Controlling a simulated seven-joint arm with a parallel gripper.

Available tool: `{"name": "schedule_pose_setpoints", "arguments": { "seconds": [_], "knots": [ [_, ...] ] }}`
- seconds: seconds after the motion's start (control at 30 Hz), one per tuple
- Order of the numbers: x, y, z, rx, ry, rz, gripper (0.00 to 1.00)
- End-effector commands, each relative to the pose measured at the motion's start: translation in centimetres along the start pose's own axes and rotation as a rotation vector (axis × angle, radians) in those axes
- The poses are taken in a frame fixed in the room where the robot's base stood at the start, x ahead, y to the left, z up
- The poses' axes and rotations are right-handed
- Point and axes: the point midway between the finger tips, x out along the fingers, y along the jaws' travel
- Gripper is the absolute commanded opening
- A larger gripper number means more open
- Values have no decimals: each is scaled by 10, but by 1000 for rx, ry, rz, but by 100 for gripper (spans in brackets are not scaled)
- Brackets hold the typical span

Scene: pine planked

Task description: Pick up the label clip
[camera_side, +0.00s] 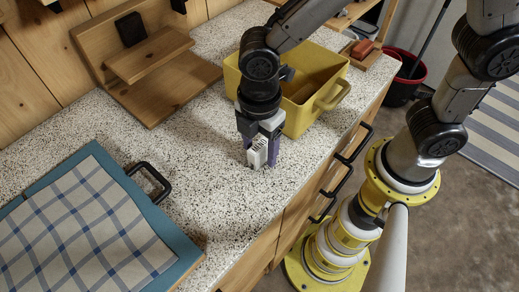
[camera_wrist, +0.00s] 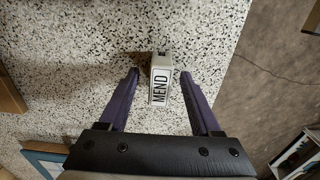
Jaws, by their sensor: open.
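The label clip (camera_wrist: 161,82) is a small white block with a black-framed label reading "MEND". It stands on the speckled countertop, and in the wrist view it lies between the two purple fingers of my gripper (camera_wrist: 160,88), with a gap on each side. In the side view the label clip (camera_side: 258,152) shows as a white piece at my gripper (camera_side: 264,160), which points down close to the counter. The fingers are apart and do not visibly touch the clip. Part of the clip is hidden by the gripper in the side view.
A yellow bin (camera_side: 301,116) stands just behind my gripper. A wooden stepped shelf (camera_side: 150,62) is at the back left. A blue tray with a checked cloth (camera_side: 172,217) and a black handle (camera_side: 152,178) lies at the front left. The counter's front edge is to the right.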

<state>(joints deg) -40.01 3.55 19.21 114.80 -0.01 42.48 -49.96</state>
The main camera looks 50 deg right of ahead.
Motion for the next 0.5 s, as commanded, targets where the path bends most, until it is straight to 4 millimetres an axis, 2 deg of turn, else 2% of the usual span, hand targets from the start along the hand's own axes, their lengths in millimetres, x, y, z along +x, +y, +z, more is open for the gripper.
{"name": "schedule_pose_setpoints", "arguments": {
  "seconds": [0.2,0.5],
  "knots": [
    [0,0,0,0,0,0,63],
    [0,0,0,0,1,1,9]
  ]
}}
